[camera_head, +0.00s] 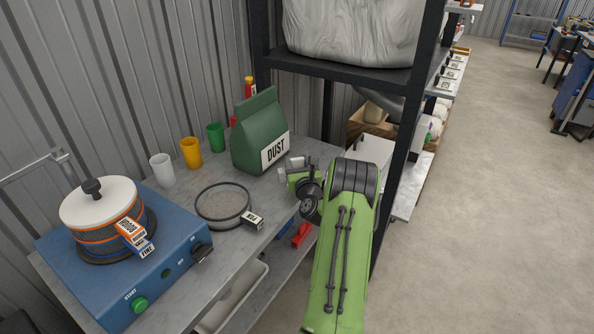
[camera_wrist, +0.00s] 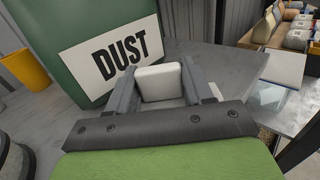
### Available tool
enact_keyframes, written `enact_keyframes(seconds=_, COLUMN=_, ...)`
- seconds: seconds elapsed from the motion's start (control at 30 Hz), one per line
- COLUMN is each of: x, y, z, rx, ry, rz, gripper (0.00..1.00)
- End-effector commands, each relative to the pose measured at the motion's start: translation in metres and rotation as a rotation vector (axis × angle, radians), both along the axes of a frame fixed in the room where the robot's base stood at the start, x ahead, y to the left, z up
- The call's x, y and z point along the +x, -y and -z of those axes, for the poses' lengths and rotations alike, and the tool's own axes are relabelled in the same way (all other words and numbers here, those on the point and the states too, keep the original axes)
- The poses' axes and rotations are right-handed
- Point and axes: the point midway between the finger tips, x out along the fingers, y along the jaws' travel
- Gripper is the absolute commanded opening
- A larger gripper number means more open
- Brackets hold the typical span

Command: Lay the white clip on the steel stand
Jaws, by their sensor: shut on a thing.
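The white clip (camera_wrist: 160,82) shows in the wrist view as a pale, rounded block between the two grey fingers of my gripper (camera_wrist: 158,90). My gripper is shut on it, with a finger against each side. In the head view my gripper (camera_head: 298,166) is over the right end of the grey metal-topped bench (camera_head: 190,246), just right of the green DUST bag (camera_head: 262,140). The clip is mostly hidden there by the wrist.
A round sieve (camera_head: 223,203), a small PAN label (camera_head: 252,220) and white, yellow and green cups (camera_head: 191,153) stand on the bench. A blue shaker (camera_head: 170,262) fills its left end. A black-posted shelf rack (camera_head: 398,170) stands close on the right.

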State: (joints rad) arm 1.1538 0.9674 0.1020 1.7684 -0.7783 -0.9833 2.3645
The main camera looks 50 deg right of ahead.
Motion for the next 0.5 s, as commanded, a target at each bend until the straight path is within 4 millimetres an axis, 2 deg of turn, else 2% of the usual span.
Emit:
enact_keyframes(seconds=0.27, x=0.0001, y=-0.0001, z=0.0019, rx=0.001, ry=-0.001, rz=-0.001, gripper=0.21)
enact_keyframes(seconds=0.3, x=0.0001, y=-0.0002, z=0.001, rx=0.0, ry=-0.001, rz=-0.001, gripper=0.57)
enact_keyframes(seconds=0.43, x=0.0001, y=-0.0002, z=0.0006, rx=0.0, ry=-0.001, rz=-0.001, gripper=0.76)
enact_keyframes(seconds=0.5, x=0.0001, y=-0.0002, z=0.0005, rx=0.0, ry=-0.001, rz=-0.001, gripper=0.76)
